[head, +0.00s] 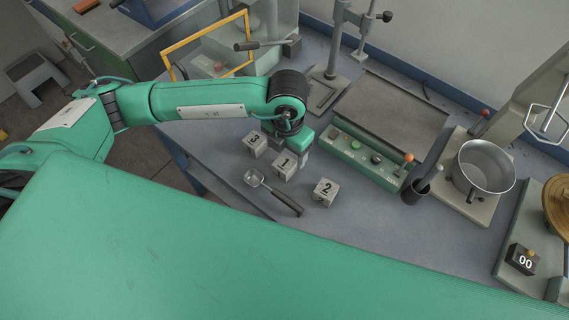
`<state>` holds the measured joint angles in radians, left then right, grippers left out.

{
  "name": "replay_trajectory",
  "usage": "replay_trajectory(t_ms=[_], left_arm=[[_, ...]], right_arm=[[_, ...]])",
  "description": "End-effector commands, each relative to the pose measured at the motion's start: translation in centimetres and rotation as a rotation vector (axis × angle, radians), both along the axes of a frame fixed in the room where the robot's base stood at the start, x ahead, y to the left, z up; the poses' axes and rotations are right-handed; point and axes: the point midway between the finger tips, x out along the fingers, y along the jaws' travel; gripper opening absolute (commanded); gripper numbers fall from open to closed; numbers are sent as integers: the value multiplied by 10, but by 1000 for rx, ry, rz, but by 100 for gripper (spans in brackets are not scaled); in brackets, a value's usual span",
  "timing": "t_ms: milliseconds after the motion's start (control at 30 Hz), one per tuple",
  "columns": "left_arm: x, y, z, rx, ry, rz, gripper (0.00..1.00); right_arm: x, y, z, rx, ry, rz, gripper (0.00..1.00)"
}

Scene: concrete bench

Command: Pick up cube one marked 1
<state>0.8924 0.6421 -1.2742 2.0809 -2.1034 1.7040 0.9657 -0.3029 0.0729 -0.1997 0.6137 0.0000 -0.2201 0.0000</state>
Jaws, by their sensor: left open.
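Cube one (284,167), a grey block marked with a black 1, sits on the blue-grey bench top, between cube three (255,144) at its upper left and cube two (325,192) at its lower right. My left gripper (291,148) points down at the back edge of cube one and is open. Its fingers are small and partly hidden by the wrist, so I cannot tell whether they touch the cube. My right gripper is not in view.
A metal scoop (286,202) with a dark handle lies just in front of cube one. Bare bench lies right of cube two.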

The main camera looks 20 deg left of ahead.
Motion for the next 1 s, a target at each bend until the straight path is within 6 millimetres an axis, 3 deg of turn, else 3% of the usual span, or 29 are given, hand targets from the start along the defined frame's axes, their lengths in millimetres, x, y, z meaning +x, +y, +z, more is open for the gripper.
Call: replay_trajectory(t_ms=[267,433,600,867,1000], left_arm=[[-1,1,-22,0,2,0,70],[-5,5,-45,1,3,0,70],[-5,4,-67,-2,2,0,70],[-5,4,-71,-2,0,-1,70],[-5,4,-70,-2,0,-1,44]], right_arm=[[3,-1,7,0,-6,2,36],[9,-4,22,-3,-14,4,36],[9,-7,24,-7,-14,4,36],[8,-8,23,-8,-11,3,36],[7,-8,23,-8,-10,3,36]])
